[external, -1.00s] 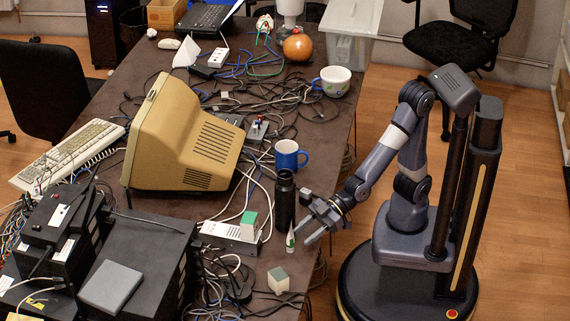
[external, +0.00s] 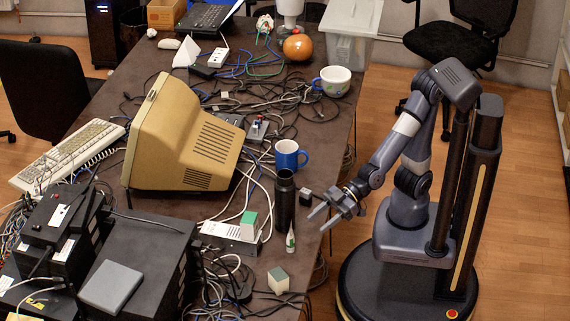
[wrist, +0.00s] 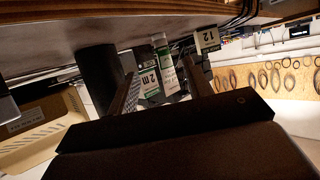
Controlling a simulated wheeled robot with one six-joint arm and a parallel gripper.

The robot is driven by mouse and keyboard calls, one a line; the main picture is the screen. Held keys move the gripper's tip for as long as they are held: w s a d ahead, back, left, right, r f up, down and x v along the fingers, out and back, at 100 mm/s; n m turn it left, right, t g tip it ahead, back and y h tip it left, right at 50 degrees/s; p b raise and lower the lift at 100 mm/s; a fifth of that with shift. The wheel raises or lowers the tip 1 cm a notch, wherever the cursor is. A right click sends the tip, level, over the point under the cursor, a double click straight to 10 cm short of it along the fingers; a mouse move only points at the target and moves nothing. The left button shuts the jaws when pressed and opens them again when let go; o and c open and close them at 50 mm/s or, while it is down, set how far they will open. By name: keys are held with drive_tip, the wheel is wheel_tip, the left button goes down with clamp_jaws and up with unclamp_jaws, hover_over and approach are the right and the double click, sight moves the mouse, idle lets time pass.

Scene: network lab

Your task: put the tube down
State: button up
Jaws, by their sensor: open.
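The tube (external: 290,241) is small, white and green with a pointed tip. It stands upright on the dark table (external: 262,305) near its right edge, just in front of a black bottle. My gripper (external: 316,222) is open and empty, to the right of the tube and apart from it, at the table's edge. In the wrist view the tube (wrist: 164,62) shows between my two spread fingers, beyond their tips (wrist: 158,56).
The black bottle (external: 284,200) stands close behind the tube, with a small dark cube (external: 306,196) beside it. A pale cube (external: 278,280) sits in front. A white power strip (external: 231,236) and cables lie to the left. A blue mug (external: 288,156) is further back.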

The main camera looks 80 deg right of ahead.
sight(295, 251)
drive_tip(key=m, duration=0.3)
drive_tip(key=a+m, duration=0.1)
drive_tip(key=shift+s+r+p, duration=0.1)
drive_tip(key=shift+r+p, duration=0.25)
drive_tip(key=w+a+f+m+t+h+p, duration=0.1)
drive_tip(key=w+a+m, duration=0.1)
drive_tip(key=m, duration=1)
drive_tip(key=w+a+f+m+h+p, duration=0.1)
drive_tip(key=w+a+f+m, duration=0.1)
drive_tip(key=m, duration=0.9)
drive_tip(key=w+a+f+m+t+h+p, duration=0.1)
drive_tip(key=w+a+m, duration=0.1)
drive_tip(key=m, duration=1)
drive_tip(key=shift+w+a+f+m+t+h, duration=0.3)
drive_tip(key=shift+w+a+f+h, duration=0.05)
drive_tip(key=shift+a+h, duration=0.1)
